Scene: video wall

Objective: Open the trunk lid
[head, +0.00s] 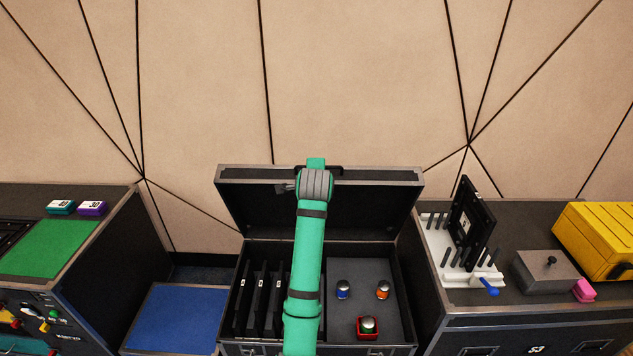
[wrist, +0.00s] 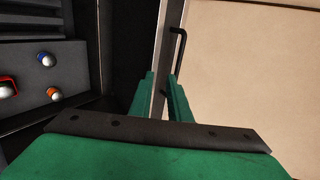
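The black trunk (head: 230,315) with metal edges stands in the middle of the head view. Its lid (head: 245,205) is raised and stands upright at the back. A dark handle (wrist: 178,55) sits on the lid's outer face in the wrist view. My gripper (wrist: 162,90) is at the lid's upper edge. I cannot tell whether the fingers touch the rim. In the head view my arm hides part of the lid and trunk interior.
The trunk holds dark upright panels (head: 262,300) at left, and a blue (head: 343,290), an orange (head: 383,290) and a red-based knob (head: 368,328) at right. Cases flank it; the right one carries a white rack (head: 440,250) and a yellow case (head: 600,235). The wall is close behind.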

